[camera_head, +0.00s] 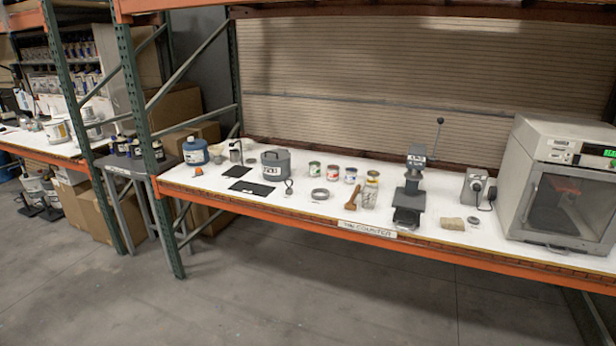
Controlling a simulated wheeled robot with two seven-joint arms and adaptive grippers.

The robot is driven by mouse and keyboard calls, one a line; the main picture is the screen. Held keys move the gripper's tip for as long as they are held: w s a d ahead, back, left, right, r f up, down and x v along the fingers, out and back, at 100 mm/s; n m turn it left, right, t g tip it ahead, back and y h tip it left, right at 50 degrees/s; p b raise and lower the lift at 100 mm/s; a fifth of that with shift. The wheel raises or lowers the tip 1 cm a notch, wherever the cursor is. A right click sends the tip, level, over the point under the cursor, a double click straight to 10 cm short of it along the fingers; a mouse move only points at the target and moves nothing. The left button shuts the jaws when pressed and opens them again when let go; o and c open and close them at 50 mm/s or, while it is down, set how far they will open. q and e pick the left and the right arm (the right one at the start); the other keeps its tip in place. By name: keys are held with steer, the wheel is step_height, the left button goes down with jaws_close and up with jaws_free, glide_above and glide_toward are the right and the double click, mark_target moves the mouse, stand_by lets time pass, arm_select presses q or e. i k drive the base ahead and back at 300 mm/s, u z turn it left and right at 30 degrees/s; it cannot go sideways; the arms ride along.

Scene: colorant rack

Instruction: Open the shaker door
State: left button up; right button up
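The shaker looks to be the large light-grey cabinet (546,140) at the right end of the white counter. Its front door (568,205) has a dark window in a grey frame and appears shut. A control panel with a small green display sits above the door. The cabinet's right side is cut off by the picture edge. Neither of my grippers shows in the head view.
The white counter (330,212) has an orange front beam (290,210). A grey press (411,190), a small grey box (474,186), a sponge-like block (453,223), several small cans and a grey pot (276,165) stand left of the cabinet. The concrete floor (300,290) in front is clear.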

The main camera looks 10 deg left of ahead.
mark_target(607, 240)
steer(key=u, duration=0.7)
steer(key=i, duration=1.6)
steer(key=z, duration=0.75)
